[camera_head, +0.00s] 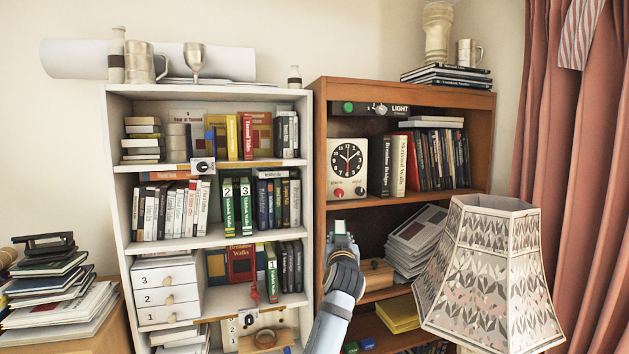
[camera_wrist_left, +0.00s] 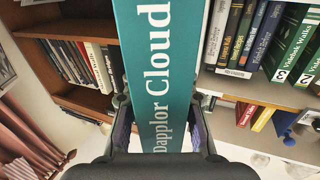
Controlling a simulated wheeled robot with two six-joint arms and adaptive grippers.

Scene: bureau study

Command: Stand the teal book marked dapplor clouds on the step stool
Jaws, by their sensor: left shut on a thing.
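The teal book (camera_wrist_left: 158,50) marked Dapplor Cloud, the last letters cut off, fills the middle of the left wrist view. My left gripper (camera_wrist_left: 160,103) is shut on it, one finger on each side. The book runs from between the fingers past the top edge of that view. In the head view my left gripper (camera_head: 343,243) is in front of the brown bookcase near the white one; the book is mostly hidden there, and I cannot make out its outline. The step stool does not show in either view. My right gripper is not in view.
The white bookcase (camera_head: 120,200) and brown bookcase (camera_head: 318,140) hold several books. A patterned lampshade (camera_head: 490,270) stands at the front right, close to my left arm. Stacked books (camera_head: 50,285) lie at the left. Pink curtains (camera_head: 580,170) hang at the right.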

